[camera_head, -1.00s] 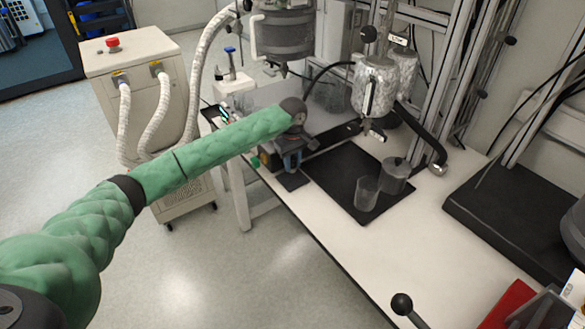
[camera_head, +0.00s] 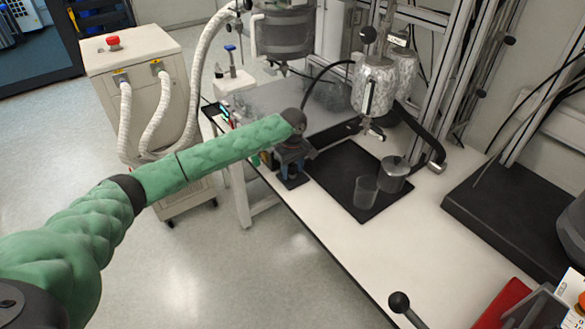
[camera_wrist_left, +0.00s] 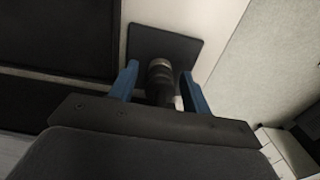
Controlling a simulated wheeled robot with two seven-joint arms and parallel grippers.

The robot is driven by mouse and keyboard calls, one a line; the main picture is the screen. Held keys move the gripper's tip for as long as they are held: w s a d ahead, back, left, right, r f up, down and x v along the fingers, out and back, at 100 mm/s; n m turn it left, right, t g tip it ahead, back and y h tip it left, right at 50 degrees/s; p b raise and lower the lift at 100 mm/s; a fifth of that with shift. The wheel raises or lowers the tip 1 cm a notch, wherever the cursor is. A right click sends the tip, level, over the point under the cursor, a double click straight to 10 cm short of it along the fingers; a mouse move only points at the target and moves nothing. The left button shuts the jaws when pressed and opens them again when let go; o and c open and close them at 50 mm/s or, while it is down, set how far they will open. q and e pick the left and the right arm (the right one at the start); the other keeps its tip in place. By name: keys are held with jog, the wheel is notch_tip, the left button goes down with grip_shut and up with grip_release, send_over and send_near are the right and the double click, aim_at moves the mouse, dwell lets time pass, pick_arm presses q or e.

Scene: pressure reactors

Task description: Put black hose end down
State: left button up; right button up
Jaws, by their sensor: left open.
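My left gripper (camera_head: 290,170) is low at the near left edge of the bench. Its two blue fingers (camera_wrist_left: 161,88) are apart in the left wrist view. A black cylindrical piece with a grey metal ring, apparently the black hose end (camera_wrist_left: 160,78), is between the fingers, with gaps at its sides. It is over a small dark square plate (camera_wrist_left: 180,48); whether it touches the plate cannot be told. In the head view the gripper hides this piece. A thin black hose (camera_head: 326,68) arches from the reactor toward my wrist. My right gripper is not in view.
A black mat (camera_head: 345,200) holds a glass beaker (camera_head: 365,192) and a metal pot (camera_head: 394,174) right of the gripper. A silver reactor vessel (camera_head: 372,92) hangs behind it. A thick black hose (camera_head: 425,140) runs at its right.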

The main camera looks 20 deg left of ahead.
aim_at(292, 165)
pick_arm(q)
jog(key=shift+r, duration=0.1)
jog(key=shift+r, duration=0.2)
notch_tip(292, 165, up, 12)
jog(key=b, duration=0.4)
jog(key=shift+f, duration=0.25)
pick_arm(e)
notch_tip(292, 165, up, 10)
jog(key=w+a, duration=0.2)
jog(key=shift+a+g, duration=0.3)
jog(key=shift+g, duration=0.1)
pick_arm(q)
jog(key=shift+f, duration=0.1)
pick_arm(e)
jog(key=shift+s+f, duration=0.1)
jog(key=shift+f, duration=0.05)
